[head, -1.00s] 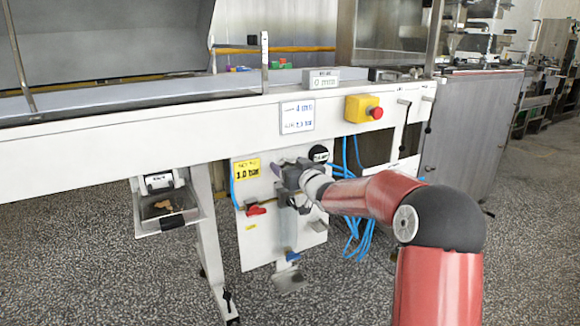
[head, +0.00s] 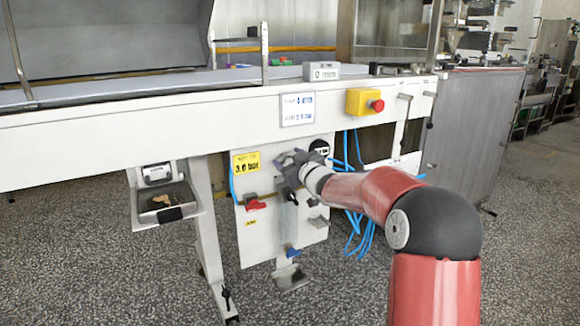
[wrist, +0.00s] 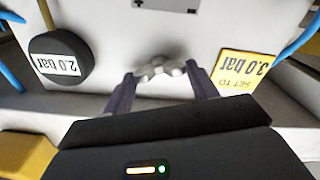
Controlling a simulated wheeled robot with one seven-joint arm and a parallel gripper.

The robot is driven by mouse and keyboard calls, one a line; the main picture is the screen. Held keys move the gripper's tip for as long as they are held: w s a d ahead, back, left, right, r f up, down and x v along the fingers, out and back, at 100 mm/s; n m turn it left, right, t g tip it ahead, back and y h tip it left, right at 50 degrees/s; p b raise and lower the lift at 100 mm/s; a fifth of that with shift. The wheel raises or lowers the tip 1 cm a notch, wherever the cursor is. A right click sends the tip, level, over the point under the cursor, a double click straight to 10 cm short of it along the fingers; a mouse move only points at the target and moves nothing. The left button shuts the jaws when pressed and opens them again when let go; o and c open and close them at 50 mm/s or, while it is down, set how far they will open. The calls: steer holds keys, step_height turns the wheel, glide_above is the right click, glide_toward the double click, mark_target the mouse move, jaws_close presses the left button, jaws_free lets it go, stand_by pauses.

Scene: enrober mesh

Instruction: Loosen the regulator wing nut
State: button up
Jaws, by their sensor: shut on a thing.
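The wing nut (wrist: 158,70) is a small grey winged piece on the white regulator panel. In the wrist view it sits between the two dark fingers of my gripper (wrist: 164,77), which are shut on its wings. In the head view my gripper (head: 283,163) is at the upper middle of the panel (head: 262,225), and it hides the nut. A round black gauge (wrist: 61,58) beside the nut reads 2.0 bar, upside down in the wrist view. A yellow label (wrist: 242,75) on the other side reads "SET TO 3.0 bar".
A red handle (head: 256,205) and a blue fitting (head: 292,253) are lower on the panel. Blue hoses (head: 357,222) hang to its right. The white machine beam (head: 200,128) runs above, with a red emergency button (head: 377,105). A small tray (head: 165,205) stands out at left.

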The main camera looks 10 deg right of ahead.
steer(key=n+b, duration=0.1)
steer(key=n, duration=0.1)
steer(key=n+b, duration=0.1)
steer(key=shift+a+f+n, duration=0.1)
steer(key=shift+f+n, duration=0.1)
steer(key=shift+n, duration=0.2)
steer(key=n+b, duration=0.3)
steer(key=shift+n, duration=0.3)
steer(key=n+b, duration=0.2)
steer(key=n, duration=0.1)
steer(key=shift+f+n, duration=0.1)
steer(key=shift+n, duration=0.2)
steer(key=shift+a+n+b, duration=0.1)
steer(key=shift+n+b, duration=0.7)
steer(key=shift+n, duration=0.7)
steer(key=o, duration=1)
steer(key=shift+s, duration=0.15)
